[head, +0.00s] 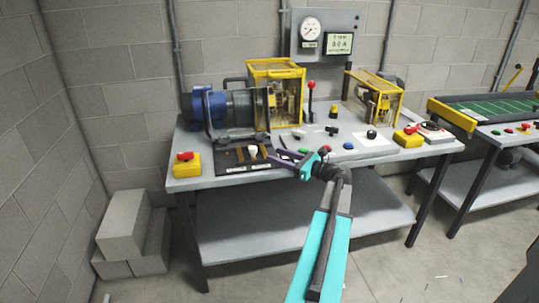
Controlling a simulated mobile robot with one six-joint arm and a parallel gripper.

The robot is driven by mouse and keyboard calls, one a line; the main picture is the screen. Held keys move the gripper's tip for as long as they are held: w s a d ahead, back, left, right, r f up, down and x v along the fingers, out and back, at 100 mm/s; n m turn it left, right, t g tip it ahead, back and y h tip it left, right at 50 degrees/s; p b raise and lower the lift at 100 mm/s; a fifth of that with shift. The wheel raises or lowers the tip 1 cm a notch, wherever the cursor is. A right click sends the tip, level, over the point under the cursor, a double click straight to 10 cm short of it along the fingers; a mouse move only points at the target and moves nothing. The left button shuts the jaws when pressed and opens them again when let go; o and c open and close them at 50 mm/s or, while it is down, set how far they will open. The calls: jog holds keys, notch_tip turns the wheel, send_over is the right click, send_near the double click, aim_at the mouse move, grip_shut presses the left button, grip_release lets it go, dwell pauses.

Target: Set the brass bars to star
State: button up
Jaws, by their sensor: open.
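A dark terminal board (231,168) lies at the front left of the grey bench, with white labels along its front edge. Small brass-coloured bars (240,155) stand out on it, close together; their exact arrangement is too small to tell. A pale piece shows among them. My gripper (272,155) reaches in from the right, its dark fingers spread at the right end of the board. Nothing shows between the fingers. Whether a finger touches the board cannot be told. The fingers cover part of the board's right side.
A blue motor (208,105) stands behind the board, beside a yellow guarded cage (276,85). A red-knobbed lever (310,98) rises right of the cage. A yellow box with a red button (186,164) sits at the bench's left corner. A gauge panel (325,38) stands behind.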

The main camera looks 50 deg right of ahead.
jog(key=shift+s, duration=1)
jog(key=shift+s, duration=0.1)
